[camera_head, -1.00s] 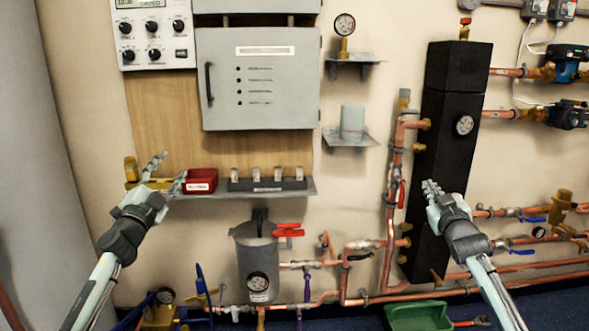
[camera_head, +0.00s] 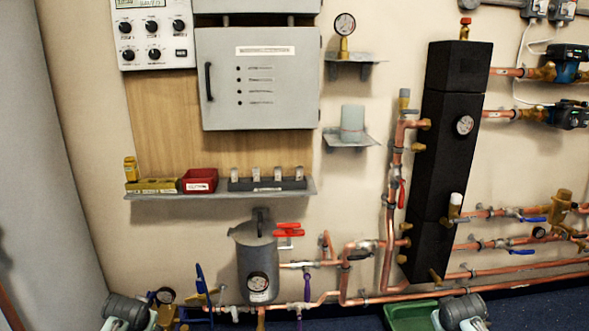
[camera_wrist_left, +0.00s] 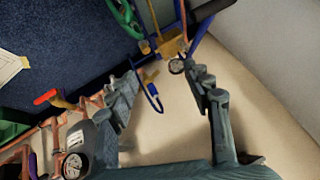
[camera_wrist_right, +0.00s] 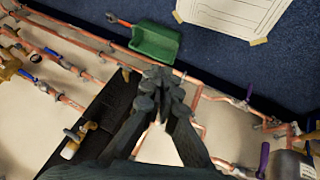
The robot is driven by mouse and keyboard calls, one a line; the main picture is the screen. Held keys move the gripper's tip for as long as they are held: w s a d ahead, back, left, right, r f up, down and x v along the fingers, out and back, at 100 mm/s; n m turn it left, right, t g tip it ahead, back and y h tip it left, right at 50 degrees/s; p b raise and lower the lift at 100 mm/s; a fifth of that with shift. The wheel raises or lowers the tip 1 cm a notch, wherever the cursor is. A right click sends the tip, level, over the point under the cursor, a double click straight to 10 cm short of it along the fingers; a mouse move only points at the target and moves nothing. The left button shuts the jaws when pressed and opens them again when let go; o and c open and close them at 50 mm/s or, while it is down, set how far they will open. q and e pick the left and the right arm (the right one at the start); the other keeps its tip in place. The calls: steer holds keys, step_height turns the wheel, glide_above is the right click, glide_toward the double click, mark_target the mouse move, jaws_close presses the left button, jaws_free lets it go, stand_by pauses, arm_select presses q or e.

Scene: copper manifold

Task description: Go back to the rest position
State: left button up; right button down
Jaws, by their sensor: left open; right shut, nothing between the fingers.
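My left gripper (camera_wrist_left: 160,85) shows in the left wrist view with its two fingers spread apart and nothing between them. My right gripper (camera_wrist_right: 160,85) shows in the right wrist view with its fingers together and nothing held. In the head view only parts of my arms show at the bottom edge; neither gripper's fingers are visible there. Both hands are clear of the shelf and the black column.
A wall shelf (camera_head: 225,194) holds a red bin (camera_head: 199,180), a yellow box (camera_head: 153,186) and a dark rack (camera_head: 266,184). A grey tank (camera_head: 257,263), copper pipes (camera_head: 365,246) and a black column (camera_head: 448,150) line the wall. A green dustpan (camera_wrist_right: 155,42) lies on the blue floor.

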arm_select(q)
steer(key=s+d+f+g, duration=0.1)
steer(key=s+d+f, duration=0.2)
steer(key=s, duration=0.7)
steer(key=s+d+f+g+h, duration=0.1)
steer(key=s+d+f, duration=0.2)
steer(key=s, duration=0.8)
steer(key=s+d+f+g+h, duration=0.1)
steer(key=s+d+f, duration=0.3)
steer(key=s, duration=0.6)
step_height(320, 180, down, 2)
steer(key=shift+s+f+m, duration=0.1)
steer(key=shift+s+m, duration=0.2)
arm_select(e)
steer(key=s+a+f+g, duration=0.1)
steer(key=s+a+f, duration=0.2)
steer(key=s, duration=0.7)
steer(key=s+a+f+g+y, duration=0.1)
steer(key=s+a+f, duration=0.2)
steer(key=s, duration=0.8)
steer(key=s+a+f+g+y, duration=0.1)
steer(key=s+a+f, duration=0.3)
steer(key=s, duration=0.6)
step_height(320, 180, down, 2)
steer(key=shift+s+f+n, duration=0.1)
steer(key=shift+s+n, duration=0.2)
